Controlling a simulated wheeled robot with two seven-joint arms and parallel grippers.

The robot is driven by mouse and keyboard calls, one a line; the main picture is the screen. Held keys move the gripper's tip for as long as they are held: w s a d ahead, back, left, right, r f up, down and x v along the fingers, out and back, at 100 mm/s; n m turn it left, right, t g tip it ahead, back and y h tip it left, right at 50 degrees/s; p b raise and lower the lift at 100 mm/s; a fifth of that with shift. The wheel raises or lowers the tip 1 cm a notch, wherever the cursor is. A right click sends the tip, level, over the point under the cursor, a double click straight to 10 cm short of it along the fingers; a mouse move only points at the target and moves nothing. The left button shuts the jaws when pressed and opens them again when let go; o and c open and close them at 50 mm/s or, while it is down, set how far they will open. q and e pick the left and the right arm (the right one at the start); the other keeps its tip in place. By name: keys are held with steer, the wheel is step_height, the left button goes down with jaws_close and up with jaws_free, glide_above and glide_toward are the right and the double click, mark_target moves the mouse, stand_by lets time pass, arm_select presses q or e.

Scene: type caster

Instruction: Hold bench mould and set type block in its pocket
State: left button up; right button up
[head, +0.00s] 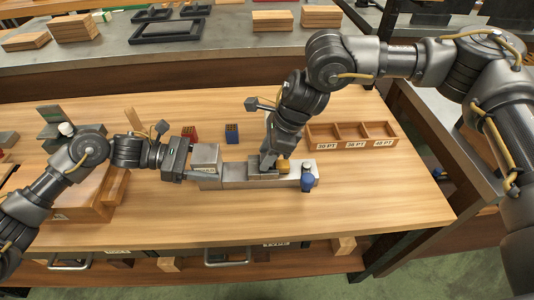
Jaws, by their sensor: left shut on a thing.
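The bench mould (235,174), a long grey metal bar with a raised block at its left end, lies on the wooden bench. My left gripper (202,172) is at that left end and shut on the mould. My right gripper (272,166) points down over the right part of the mould. A small yellow-brass block (284,166), apparently the type block, shows beside its fingers at the mould. The fingers partly hide the pocket and block, so I cannot tell whether they grip it or how it sits.
A blue part (308,182) stands at the mould's right end. Red (189,133) and blue (232,133) blocks stand behind. A labelled three-compartment wooden tray (350,135) is at the back right. The bench front (330,222) is clear.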

steer(key=shift+s+f, duration=0.65)
steer(key=shift+f, duration=0.15)
steer(key=v, duration=1.3)
steer(key=shift+w+a+r, duration=0.25)
steer(key=shift+w+r, duration=0.1)
steer(key=shift+w, duration=0.1)
steer(key=shift+c, duration=0.3)
